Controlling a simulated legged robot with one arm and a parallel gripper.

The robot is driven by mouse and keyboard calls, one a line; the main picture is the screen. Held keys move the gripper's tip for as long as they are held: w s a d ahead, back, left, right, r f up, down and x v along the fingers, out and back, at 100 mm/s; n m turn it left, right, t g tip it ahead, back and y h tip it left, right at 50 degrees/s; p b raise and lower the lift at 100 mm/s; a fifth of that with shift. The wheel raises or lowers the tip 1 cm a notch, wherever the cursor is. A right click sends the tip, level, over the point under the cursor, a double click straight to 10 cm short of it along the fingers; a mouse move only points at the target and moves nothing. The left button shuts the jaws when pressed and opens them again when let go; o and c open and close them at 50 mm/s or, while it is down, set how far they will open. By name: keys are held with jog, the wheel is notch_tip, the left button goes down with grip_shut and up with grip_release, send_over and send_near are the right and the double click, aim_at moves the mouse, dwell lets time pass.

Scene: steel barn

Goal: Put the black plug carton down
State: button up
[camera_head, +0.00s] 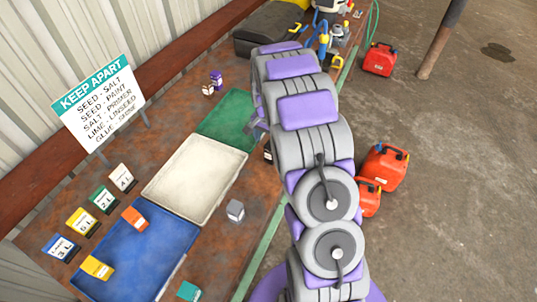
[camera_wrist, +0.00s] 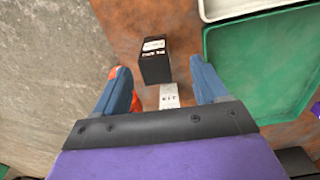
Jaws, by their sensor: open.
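The black plug carton (camera_wrist: 154,62) stands on the rusty brown bench top in the wrist view, with a pale label on its top edge. My gripper (camera_wrist: 160,84) is open, its two blue fingers apart on either side, a little short of the carton. A small white carton marked KIT (camera_wrist: 169,96) sits between the fingers, nearer the palm. In the head view my arm covers most of this area; only a dark sliver of the black carton (camera_head: 268,152) shows beside the arm.
A green tray (camera_wrist: 214,68) lies right of the carton in the wrist view, with a white tray (camera_wrist: 226,8) beyond it. The head view shows a blue tray (camera_head: 150,250), a grey carton (camera_head: 235,211) and a KEEP APART sign (camera_head: 98,103). Red fuel cans (camera_head: 384,168) stand on the floor.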

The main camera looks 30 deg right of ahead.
aim_at(269, 145)
jog(key=shift+f, duration=0.8)
jog(key=d+f, duration=0.2)
jog(key=f, duration=0.1)
jog(key=shift+d+b, duration=0.35)
jog(key=f, duration=0.1)
jog(key=a+f, duration=0.1)
jog(key=shift+f, duration=0.4)
jog(key=shift+a+r, duration=0.1)
jog(key=shift+a, duration=0.5)
jog(key=shift+c, duration=0.4)
jog(key=shift+d, duration=0.85)
jog(key=c, duration=0.5)
jog(key=shift+d, duration=0.15)
jog(key=shift+c, duration=1.4)
jog(key=shift+a, duration=0.5)
jog(key=c, duration=0.3)
jog(key=shift+a+r, duration=0.1)
jog(key=shift+a, duration=0.2)
